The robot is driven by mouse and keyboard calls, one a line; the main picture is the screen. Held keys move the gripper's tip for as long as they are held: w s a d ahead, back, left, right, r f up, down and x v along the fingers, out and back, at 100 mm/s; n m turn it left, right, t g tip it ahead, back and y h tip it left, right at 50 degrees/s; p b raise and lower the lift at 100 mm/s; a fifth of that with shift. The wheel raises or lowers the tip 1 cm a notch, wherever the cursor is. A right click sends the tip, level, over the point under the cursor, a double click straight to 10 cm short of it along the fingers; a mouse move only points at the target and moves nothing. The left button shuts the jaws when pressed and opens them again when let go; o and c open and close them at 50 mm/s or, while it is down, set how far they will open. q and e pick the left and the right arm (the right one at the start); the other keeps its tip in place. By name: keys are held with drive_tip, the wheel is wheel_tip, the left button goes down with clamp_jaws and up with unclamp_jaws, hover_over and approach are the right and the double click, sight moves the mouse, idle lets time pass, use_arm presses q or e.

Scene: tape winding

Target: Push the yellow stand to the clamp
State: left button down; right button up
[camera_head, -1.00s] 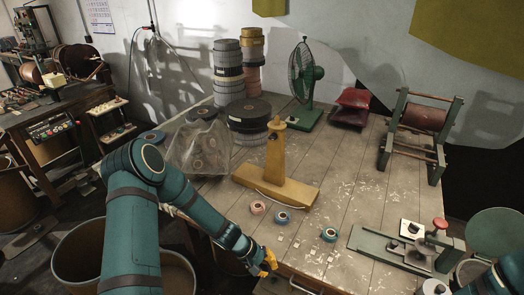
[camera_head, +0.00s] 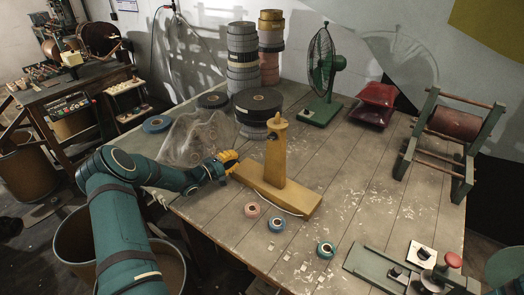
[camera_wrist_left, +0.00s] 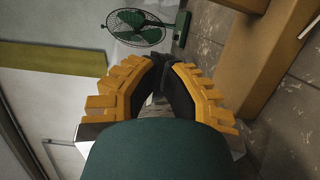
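The yellow stand (camera_head: 277,160), a long flat base with an upright post, stands on the wooden table. My left gripper (camera_head: 230,161), with yellow fingers and dark pads, is just left of the post, near the left end of the base. Whether it touches the stand is unclear. In the left wrist view its fingertips (camera_wrist_left: 165,60) meet, with nothing visible between them; the yellow stand (camera_wrist_left: 255,50) is to their right. A green bench device with a red knob (camera_head: 453,260), apparently the clamp, sits at the table's front right. My right gripper is out of view.
Small tape rolls (camera_head: 276,225) lie in front of the stand. A clear plastic bag (camera_head: 190,140) and stacked large rolls (camera_head: 257,108) are behind and left. A green fan (camera_head: 322,75), red cushions (camera_head: 374,102) and a roller frame (camera_head: 450,130) stand farther back.

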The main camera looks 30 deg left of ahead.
sight(275, 161)
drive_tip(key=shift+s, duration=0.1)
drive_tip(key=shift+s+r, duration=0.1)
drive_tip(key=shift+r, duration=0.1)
use_arm(q)
drive_tip(key=w+d, duration=0.7)
drive_tip(key=w, duration=0.1)
drive_tip(key=shift+w, duration=0.2)
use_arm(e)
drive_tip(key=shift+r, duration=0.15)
use_arm(q)
drive_tip(key=shift+r, duration=0.1)
drive_tip(key=shift+d, duration=0.15)
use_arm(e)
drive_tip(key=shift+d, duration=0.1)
